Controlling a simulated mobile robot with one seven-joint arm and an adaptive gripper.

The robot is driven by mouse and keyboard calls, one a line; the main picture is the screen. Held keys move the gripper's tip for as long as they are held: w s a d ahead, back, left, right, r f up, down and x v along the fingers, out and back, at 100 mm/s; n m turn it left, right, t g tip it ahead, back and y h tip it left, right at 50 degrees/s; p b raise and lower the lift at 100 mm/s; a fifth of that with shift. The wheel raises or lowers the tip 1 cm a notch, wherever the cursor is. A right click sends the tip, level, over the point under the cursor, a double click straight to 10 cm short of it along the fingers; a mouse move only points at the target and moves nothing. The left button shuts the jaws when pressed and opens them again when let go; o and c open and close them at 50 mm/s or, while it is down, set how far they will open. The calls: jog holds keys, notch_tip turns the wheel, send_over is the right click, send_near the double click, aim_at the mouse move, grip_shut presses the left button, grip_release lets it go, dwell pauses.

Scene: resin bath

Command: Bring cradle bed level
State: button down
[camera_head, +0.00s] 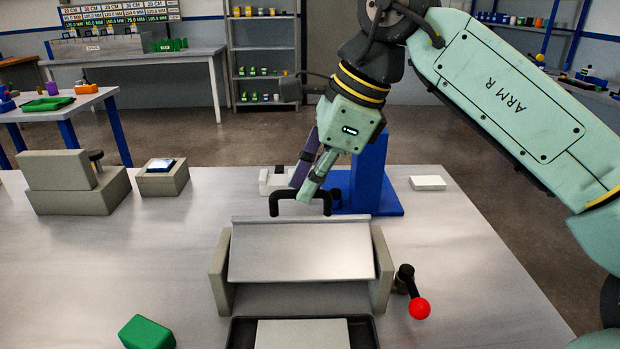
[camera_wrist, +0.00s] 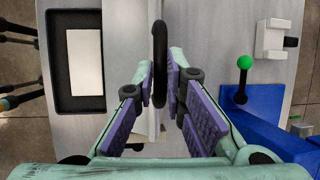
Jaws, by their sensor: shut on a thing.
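The cradle bed (camera_head: 300,252) is a plain silver plate between two grey side walls (camera_head: 220,274). It looks tilted, with its far edge higher than its near edge. A black bar handle (camera_head: 327,201) stands at the far edge. My gripper (camera_head: 302,190) reaches down from above and is shut on this handle. In the wrist view the handle (camera_wrist: 160,40) runs between the purple finger pads. The fingers hide part of the handle. A lever with a red ball (camera_head: 419,308) sits outside the right wall.
A black tray (camera_head: 366,333) with a pale slab lies in front of the cradle. A green block (camera_head: 147,333) lies front left. A blue stand (camera_head: 370,180) is close behind my gripper; a green-ball lever (camera_wrist: 244,62) shows beside it. Grey blocks (camera_head: 75,200) stand at left.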

jog(key=w+f, duration=0.2)
jog(key=w, duration=0.1)
jog(key=shift+w, duration=0.15)
jog(key=c, duration=2.2)
grip_release()
jog(key=shift+w+f, duration=0.1)
jog(key=o, duration=0.5)
jog(key=shift+o, duration=0.2)
jog(key=v, duration=1.2)
